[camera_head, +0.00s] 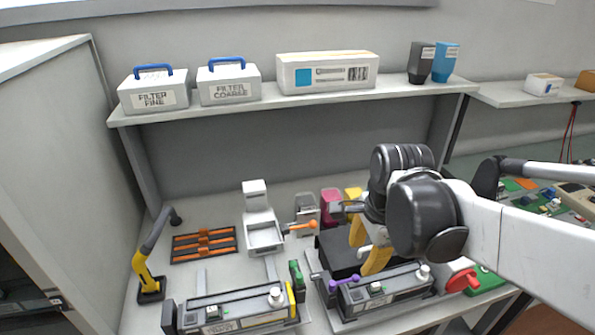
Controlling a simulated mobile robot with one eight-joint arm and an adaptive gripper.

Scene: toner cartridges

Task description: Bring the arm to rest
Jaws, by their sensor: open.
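My arm comes in from the right edge, with its white link and dark joints reaching over the right part of the workbench. My gripper (367,250) has yellow fingers that point down above the right-hand cartridge station (385,292). The fingers are apart and nothing shows between them. I cannot tell how high they are above the station. The arm hides part of the bench and shelf support behind it.
A shelf (300,103) holds two filter boxes, a white carton and two bottles. On the workbench (190,275) stand a yellow lamp-like arm (145,270), an orange rack (204,245), a white holder (263,235) and the left station (235,309). Cluttered boards (540,195) lie at right.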

